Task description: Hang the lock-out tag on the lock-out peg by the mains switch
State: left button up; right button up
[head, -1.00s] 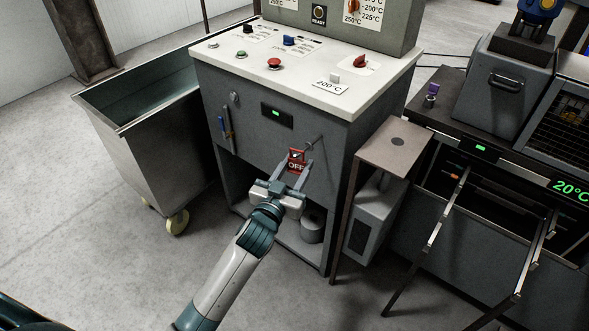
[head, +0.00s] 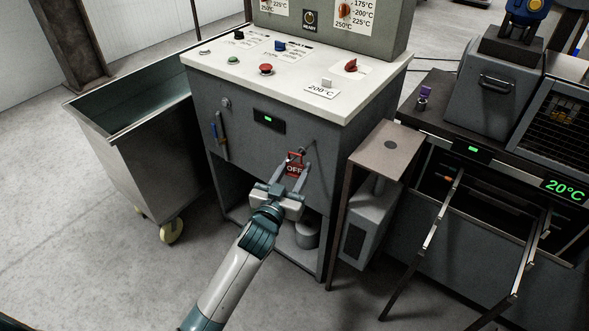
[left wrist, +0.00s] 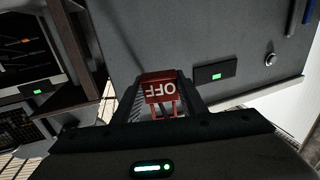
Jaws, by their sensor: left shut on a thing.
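The red lock-out tag (head: 294,168), lettered OFF, is held between the fingers of my left gripper (head: 292,173). It also shows upside down in the left wrist view (left wrist: 160,91). The gripper is shut on the tag, in front of the dark cabinet front. A thin peg (head: 305,150) sticks out of the cabinet front right at the tag's top edge. I cannot tell whether the tag is around the peg or only in front of it. A red switch (head: 351,66) on a white plate sits on the cabinet top. My right gripper is not in view.
A metal cart (head: 150,165) stands left. A small brown side table (head: 385,148) and a bench with rails (head: 435,215) stand right. Floor in front is clear.

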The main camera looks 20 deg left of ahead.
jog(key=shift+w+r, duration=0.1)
pick_arm(q)
jog(key=o, duration=1.5)
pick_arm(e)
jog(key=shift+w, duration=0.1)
pick_arm(q)
jog(key=shift+s+a+b, duration=0.1)
jog(key=shift+s+a, duration=0.15)
jog(key=shift+s, duration=2.65)
jog(key=shift+s+a+b, duration=0.1)
jog(key=shift+s+a, duration=0.15)
jog(key=shift+s, duration=2.6)
jog(key=shift+s+a+b, duration=0.1)
jog(key=shift+s+a, duration=0.15)
jog(key=shift+s, duration=2.65)
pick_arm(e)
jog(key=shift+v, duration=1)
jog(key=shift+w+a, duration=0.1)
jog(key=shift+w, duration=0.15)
